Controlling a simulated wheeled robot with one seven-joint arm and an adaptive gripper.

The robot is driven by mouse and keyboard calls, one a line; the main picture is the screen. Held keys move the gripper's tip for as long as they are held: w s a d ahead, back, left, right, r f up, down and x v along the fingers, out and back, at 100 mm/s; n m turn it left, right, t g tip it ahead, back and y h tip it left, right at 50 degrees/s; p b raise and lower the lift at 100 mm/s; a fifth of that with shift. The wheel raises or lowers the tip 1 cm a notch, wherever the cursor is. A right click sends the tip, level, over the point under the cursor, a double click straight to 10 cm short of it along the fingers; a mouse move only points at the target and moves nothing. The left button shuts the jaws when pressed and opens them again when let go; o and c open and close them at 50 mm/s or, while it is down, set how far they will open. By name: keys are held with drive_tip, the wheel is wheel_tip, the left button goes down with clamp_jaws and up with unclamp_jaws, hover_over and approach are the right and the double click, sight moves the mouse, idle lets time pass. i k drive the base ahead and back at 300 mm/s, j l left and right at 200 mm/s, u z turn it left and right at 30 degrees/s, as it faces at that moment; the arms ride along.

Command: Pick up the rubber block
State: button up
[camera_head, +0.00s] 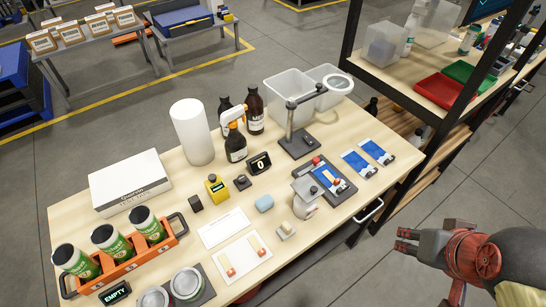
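Several small items on the wooden table could be the rubber block, and I cannot tell for sure which it is. A small black block (195,202) sits left of the yellow container. A light blue rounded block (264,203) lies near the middle of the table. A small pale block (286,230) on a light base is nearer the front edge. My gripper (402,240) is off the table's right side, well apart from all of them. Its fingers point left, look spread, and hold nothing visible.
An orange carrier (125,266) with green cans stands at front left. A magnifier stand (298,145), brown bottles (255,112) and a white roll (192,132) rise at the back. A shelf rack (398,98) stands at right. Floor between my gripper and the table is clear.

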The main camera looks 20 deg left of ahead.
sight(195, 202)
drive_tip(key=u, duration=1.9)
drive_tip(key=i+j+u, duration=0.35)
drive_tip(key=k+l, duration=0.1)
